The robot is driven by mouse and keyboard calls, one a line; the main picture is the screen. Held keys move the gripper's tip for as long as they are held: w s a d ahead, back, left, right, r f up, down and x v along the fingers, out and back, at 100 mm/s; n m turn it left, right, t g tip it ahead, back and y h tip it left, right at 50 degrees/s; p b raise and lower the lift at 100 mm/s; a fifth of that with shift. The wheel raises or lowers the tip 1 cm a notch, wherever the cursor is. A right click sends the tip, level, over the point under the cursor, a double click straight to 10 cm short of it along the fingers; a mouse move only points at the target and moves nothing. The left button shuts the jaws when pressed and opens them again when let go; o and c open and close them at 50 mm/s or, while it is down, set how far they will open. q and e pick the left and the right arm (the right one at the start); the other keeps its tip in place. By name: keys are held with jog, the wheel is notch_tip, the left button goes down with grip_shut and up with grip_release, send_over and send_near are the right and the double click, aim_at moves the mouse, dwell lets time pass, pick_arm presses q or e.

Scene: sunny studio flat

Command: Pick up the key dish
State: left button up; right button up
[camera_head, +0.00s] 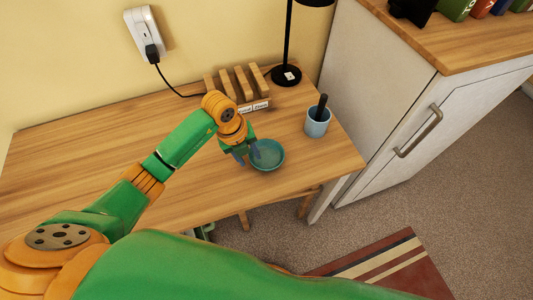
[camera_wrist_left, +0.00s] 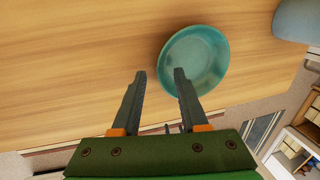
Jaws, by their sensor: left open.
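The key dish is a round, shallow teal bowl (camera_head: 268,158) near the front edge of the wooden desk, and it looks empty. It also shows in the left wrist view (camera_wrist_left: 205,55), right of centre. My left gripper (camera_head: 247,155) is open at the dish's left side. In the left wrist view its two fingers (camera_wrist_left: 160,74) are apart. The right finger's tip overlaps the dish's near-left rim, and the left finger is over bare wood. I cannot tell whether a finger touches the dish. My right gripper is not in view.
A blue cup (camera_head: 317,122) with a dark item in it stands right of the dish. A wooden rack (camera_head: 240,86) and a black lamp (camera_head: 287,75) stand behind. A white cabinet (camera_head: 385,100) is at right. The desk's left part is clear.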

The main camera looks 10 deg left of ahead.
pick_arm(q)
jog(key=shift+w+d+f, duration=0.1)
jog(key=shift+w+f, duration=0.1)
jog(key=shift+f, duration=0.45)
jog(key=shift+w+f, duration=0.2)
jog(key=shift+w, duration=0.1)
jog(key=shift+s+r, duration=0.15)
grip_shut()
dwell(0.4)
